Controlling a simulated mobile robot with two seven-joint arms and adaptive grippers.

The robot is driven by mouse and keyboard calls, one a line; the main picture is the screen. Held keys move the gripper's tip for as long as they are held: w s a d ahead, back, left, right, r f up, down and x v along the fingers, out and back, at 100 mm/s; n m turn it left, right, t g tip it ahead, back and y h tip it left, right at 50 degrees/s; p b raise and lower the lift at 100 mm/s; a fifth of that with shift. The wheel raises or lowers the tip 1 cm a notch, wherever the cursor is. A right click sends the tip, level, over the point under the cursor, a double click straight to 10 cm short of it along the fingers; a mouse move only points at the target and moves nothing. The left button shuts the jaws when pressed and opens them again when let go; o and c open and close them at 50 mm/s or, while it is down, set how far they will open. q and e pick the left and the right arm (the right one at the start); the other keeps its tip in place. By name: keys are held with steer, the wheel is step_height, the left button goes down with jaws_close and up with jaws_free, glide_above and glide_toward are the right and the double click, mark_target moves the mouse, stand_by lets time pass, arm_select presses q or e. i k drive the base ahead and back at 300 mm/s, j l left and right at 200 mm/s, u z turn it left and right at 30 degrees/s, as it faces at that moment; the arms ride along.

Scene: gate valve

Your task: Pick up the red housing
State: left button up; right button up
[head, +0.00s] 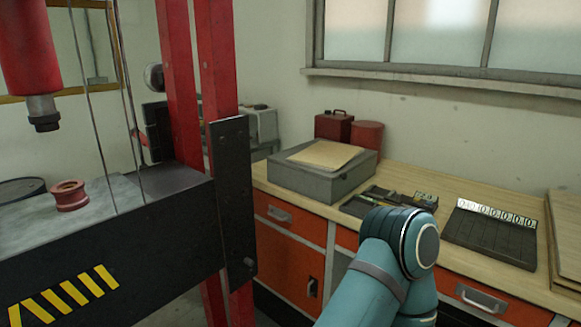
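The red housing (69,196) is a small, round, spool-shaped red part with an opening in its top. It stands upright on the grey bed (98,210) of a press at the left of the head view. Nothing touches it from above. Neither of my grippers shows in this view. Only a teal link of my own arm rises at the lower right, well away from the housing.
A red press cylinder (27,50) hangs above the bed. Red uprights (219,60) and a dark crossbeam (110,250) with yellow stripes bound the bed. At right, a workbench (440,195) carries a grey box (310,178), a black tray (490,238) and red containers (334,127).

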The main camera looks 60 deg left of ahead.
mark_target(75, 198)
steer(key=i+u, duration=0.1)
steer(key=u, duration=0.3)
steer(key=i+u, duration=0.15)
steer(key=u, duration=0.3)
steer(key=i+l+u, duration=0.1)
steer(key=u, duration=0.3)
